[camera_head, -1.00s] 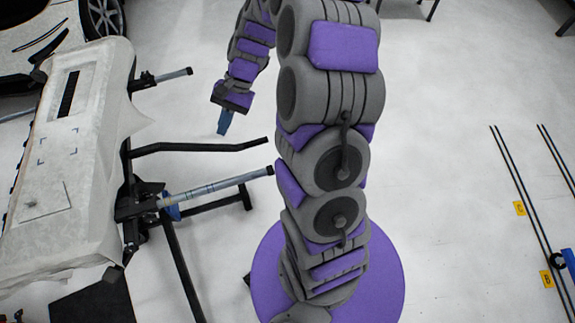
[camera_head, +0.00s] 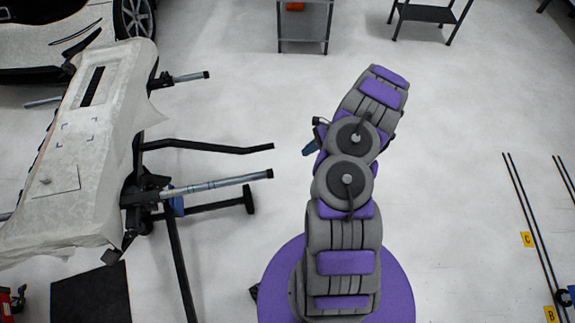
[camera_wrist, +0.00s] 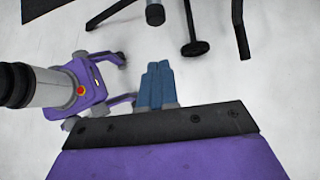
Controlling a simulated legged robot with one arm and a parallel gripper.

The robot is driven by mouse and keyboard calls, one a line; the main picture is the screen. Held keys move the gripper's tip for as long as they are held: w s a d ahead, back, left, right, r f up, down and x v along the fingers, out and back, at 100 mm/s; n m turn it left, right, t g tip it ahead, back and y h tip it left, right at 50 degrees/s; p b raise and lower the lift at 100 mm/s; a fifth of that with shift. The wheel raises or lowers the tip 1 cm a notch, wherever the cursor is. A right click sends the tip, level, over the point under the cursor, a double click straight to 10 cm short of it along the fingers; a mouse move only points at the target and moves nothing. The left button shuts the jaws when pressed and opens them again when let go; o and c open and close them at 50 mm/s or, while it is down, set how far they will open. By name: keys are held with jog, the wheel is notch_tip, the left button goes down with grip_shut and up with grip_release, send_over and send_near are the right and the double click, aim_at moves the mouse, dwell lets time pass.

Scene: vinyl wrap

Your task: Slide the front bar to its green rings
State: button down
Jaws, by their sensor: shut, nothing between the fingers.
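The front bar (camera_head: 222,183) is a silver tube with a black end cap, sticking out to the right from the near end of the stand in the head view. A dark clamp holds it beside the white-covered panel (camera_head: 75,150). What looks like its capped end shows at the top of the wrist view (camera_wrist: 155,14). I cannot make out green rings on the bar. My gripper's blue fingers (camera_wrist: 158,68) are together and empty in the wrist view. In the head view my gripper (camera_head: 309,149) is small, partly hidden by my arm, and to the right of the bar's end, apart from it.
A second silver bar (camera_head: 188,77) sticks out farther back. A bent black bar (camera_head: 210,148) and a stand leg with a black foot (camera_head: 249,199) lie near the front bar. Shelving (camera_head: 305,45) stands at the back. The floor right of my arm is mostly clear.

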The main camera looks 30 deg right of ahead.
jog(key=a+r+b+x, duration=0.1)
jog(key=r+b+x, duration=0.1)
jog(key=x, duration=1.1)
jog(key=shift+w+a+b, duration=0.3)
jog(key=shift+a+b, duration=0.1)
jog(key=shift+b, duration=0.45)
jog(key=shift+f, duration=0.1)
